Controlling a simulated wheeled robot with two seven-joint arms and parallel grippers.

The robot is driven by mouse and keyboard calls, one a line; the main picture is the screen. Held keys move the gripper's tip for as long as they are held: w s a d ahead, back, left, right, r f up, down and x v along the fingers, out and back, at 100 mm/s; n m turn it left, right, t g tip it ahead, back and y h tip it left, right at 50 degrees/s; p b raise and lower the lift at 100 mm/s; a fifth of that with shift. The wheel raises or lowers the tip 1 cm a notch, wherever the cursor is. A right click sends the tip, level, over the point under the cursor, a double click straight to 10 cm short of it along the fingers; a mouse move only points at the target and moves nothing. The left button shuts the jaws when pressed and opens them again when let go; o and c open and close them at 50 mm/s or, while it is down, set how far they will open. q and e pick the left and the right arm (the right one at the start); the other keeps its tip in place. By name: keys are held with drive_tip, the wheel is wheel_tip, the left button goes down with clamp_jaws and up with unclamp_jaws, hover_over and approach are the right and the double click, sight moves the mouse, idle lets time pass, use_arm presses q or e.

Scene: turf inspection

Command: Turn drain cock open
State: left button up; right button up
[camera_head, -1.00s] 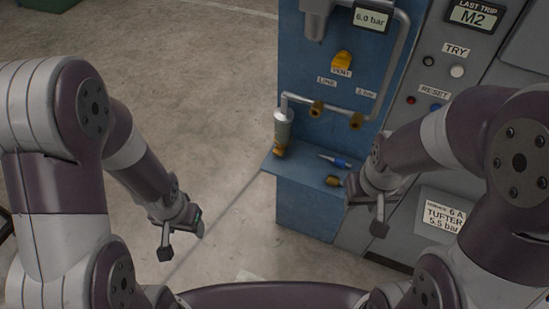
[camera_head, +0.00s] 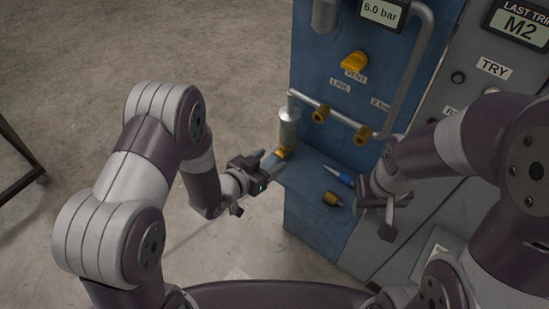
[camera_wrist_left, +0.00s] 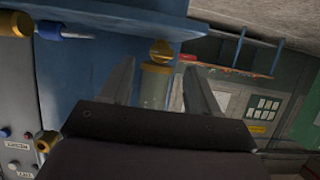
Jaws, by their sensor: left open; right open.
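The drain cock appears to be the small yellow piece (camera_head: 284,152) at the foot of the grey cylinder (camera_head: 289,128) on the blue panel. My left gripper (camera_head: 271,162) is open and empty, its fingers pointing at the cock from the near left, close to the shelf corner. In the left wrist view the yellow cock (camera_wrist_left: 160,50) and the clear-looking cylinder (camera_wrist_left: 155,85) show between the two spread fingers (camera_wrist_left: 160,67). Contact cannot be told. My right gripper (camera_head: 388,224) is open in front of the grey cabinet, apart from the cock.
A blue shelf (camera_head: 305,185) carries a blue pen-like tool (camera_head: 340,175) and a brass fitting (camera_head: 332,199). Above are a yellow vent knob (camera_head: 354,62), brass pipe fittings (camera_head: 321,113) and a pressure display (camera_head: 383,12).

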sight(279, 156)
use_arm(q)
drive_tip(key=shift+x, duration=1.15)
drive_tip(key=shift+w+d+f, duration=0.2)
drive_tip(key=shift+w, duration=0.15)
drive_tip(key=c, duration=1)
drive_tip(key=shift+s+d+f+m+t+y+b, duration=0.1)
drive_tip(key=shift+m+t+y+b, duration=0.15)
drive_tip(key=shift+m+b, duration=0.25)
drive_tip(key=shift+s+d+f+m+t+y+b, duration=0.15)
drive_tip(key=shift+m+t+y+b, duration=0.1)
drive_tip(key=shift+m+b, duration=0.25)
drive_tip(key=shift+c, duration=0.2)
drive_tip(key=shift+m+y, duration=0.3)
drive_tip(key=shift+m, duration=0.2)
drive_tip(key=shift+r+m+t, duration=0.15)
drive_tip(key=shift+m+t, duration=0.25)
drive_tip(key=o, duration=1)
drive_tip(key=shift+o, duration=0.2)
drive_tip(key=shift+s, duration=0.1)
